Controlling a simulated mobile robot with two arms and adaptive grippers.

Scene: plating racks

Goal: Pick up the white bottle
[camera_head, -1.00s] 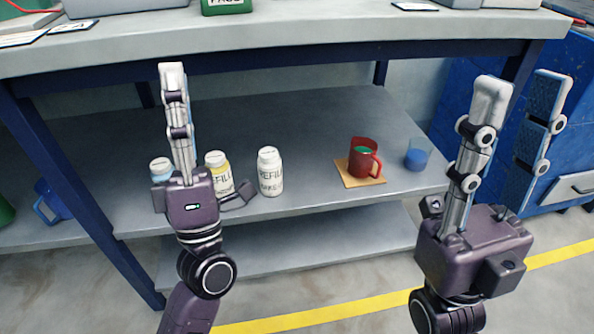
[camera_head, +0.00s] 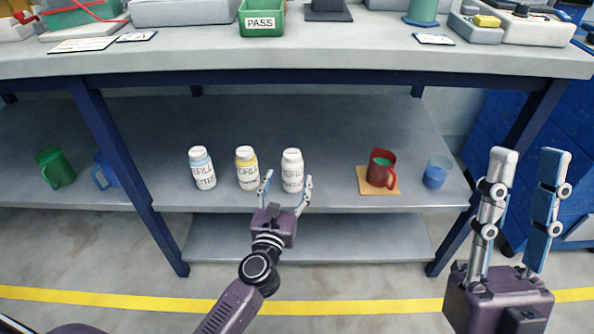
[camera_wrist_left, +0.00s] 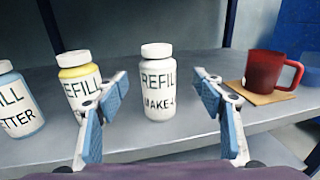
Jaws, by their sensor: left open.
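The white bottle (camera_head: 292,171) stands upright on the upper of the two shelves under the bench, rightmost in a row of three. In the left wrist view the white bottle (camera_wrist_left: 158,82) shows "REFILL MAKE-U" lettering and sits beyond and between the fingers. My left gripper (camera_head: 286,184) is open and empty, just in front of the bottle, fingers pointing at it; it also shows in the left wrist view (camera_wrist_left: 160,108). I see no contact. My right gripper (camera_head: 527,166) is open and empty, raised at the right, well away from the bottle.
A yellow-banded bottle (camera_head: 247,168) stands close to the left, and a blue-banded bottle (camera_head: 202,168) beyond it. A red mug (camera_head: 381,168) on a tan coaster and a blue cup (camera_head: 437,172) stand to the right. The bench top's front edge (camera_head: 300,70) overhangs the shelf.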

